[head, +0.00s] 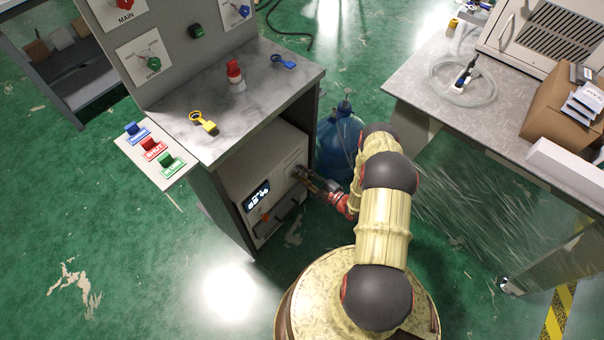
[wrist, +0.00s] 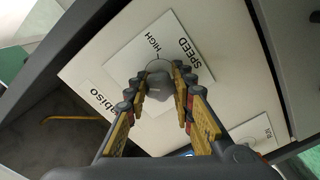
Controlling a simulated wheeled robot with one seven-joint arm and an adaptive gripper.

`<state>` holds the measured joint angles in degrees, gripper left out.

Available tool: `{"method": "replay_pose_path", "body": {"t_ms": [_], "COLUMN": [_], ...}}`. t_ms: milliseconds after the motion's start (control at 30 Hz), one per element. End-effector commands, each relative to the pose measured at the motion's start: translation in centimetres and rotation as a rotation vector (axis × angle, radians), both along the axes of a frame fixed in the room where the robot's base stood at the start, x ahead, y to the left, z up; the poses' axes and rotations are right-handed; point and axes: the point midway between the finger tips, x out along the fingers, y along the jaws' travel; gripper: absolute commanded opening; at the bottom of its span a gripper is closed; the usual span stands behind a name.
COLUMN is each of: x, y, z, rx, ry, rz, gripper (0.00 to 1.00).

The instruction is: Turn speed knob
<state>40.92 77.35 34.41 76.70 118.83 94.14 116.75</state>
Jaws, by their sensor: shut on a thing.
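The speed knob (wrist: 159,88) is a grey knob on a white plate (wrist: 180,38) marked SPEED and HIGH in the wrist view. My gripper (wrist: 158,76) has its two fingers on either side of the knob and is shut on it. The line from the HIGH mark runs down to the knob. In the head view my gripper (head: 310,180) reaches the front of the white machine (head: 238,170) under the counter. There the gripper hides the knob, and its pointer direction cannot be told.
The machine also has a lit display (head: 257,194). The grey counter (head: 270,98) above bears a yellow key, a blue key and a red-topped item. A blue bottle (head: 338,140) stands between the cabinet and my arm. A table (head: 425,85) stands right; green floor lies open at left.

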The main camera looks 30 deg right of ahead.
Motion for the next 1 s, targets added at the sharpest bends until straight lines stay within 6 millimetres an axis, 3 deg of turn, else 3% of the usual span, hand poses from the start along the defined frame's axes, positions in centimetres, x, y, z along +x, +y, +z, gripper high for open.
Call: {"method": "replay_pose_path", "body": {"t_ms": [400, 1000], "x": [-0.03, -0.03], "y": [-0.03, -0.04], "z": [-0.18, -0.19], "rx": [0.206, 0.246], "ry": [0.078, 0.093], "rz": [-0.003, -0.002], "gripper": [0.00, 0.00]}}
